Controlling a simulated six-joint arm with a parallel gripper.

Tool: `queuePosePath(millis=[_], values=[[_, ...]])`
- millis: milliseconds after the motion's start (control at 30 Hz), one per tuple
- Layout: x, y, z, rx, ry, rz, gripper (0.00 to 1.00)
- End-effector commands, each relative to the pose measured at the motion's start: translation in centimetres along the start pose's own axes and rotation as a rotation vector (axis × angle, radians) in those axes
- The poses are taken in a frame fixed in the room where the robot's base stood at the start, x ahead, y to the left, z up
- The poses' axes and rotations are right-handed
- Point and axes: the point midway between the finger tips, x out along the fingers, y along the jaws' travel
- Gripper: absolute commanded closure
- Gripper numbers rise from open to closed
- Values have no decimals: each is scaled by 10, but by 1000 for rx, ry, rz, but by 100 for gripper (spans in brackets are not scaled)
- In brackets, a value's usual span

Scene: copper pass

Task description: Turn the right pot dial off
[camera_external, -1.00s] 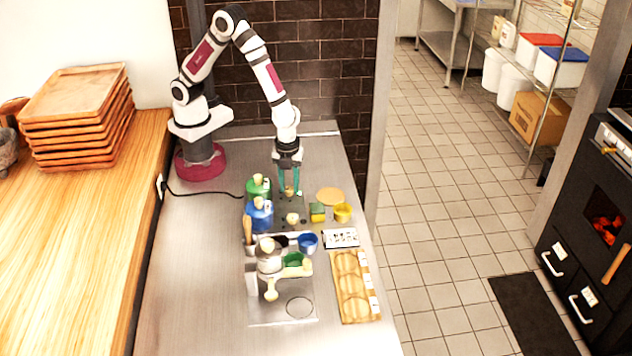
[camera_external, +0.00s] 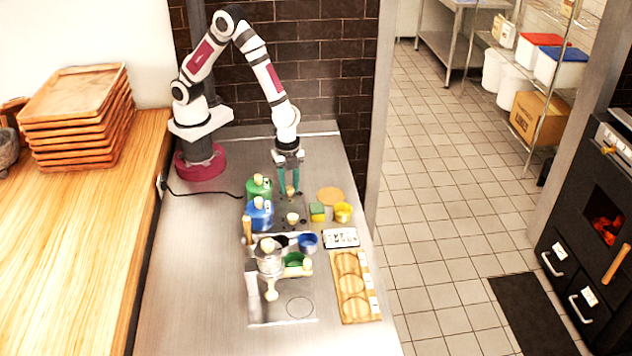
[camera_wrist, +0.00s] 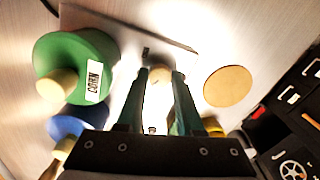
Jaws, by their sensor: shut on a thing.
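My gripper (camera_external: 290,190) points straight down with its teal fingers on either side of a small cream dial (camera_external: 289,190). It is shut on this dial, which also shows between the fingertips in the wrist view (camera_wrist: 157,72). The green pot (camera_external: 252,190) with a cream lid knob stands just left of the gripper. In the wrist view its label reads CORN (camera_wrist: 94,80). The blue pot (camera_external: 259,218) stands in front of the green one. A second cream dial (camera_external: 292,218) sits to the right of the blue pot. The held dial's exact pointer angle cannot be made out.
A round tan disc (camera_external: 330,196), a green and yellow sponge (camera_external: 317,211) and a yellow cup (camera_external: 342,212) lie to the right. A blue cup (camera_external: 307,242), a metal press-like device (camera_external: 269,262) and a wooden tray (camera_external: 347,310) stand nearer the front.

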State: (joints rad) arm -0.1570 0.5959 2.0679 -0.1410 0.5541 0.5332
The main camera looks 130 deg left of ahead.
Motion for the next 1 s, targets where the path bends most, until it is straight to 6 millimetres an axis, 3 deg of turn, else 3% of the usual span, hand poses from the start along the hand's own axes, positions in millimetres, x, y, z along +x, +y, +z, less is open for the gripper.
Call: queuePosePath(millis=[500, 1000], values=[[-1, 0, -1, -392, 2, -1, 100], [-1, 0, -1, -517, 2, -1, 100]])
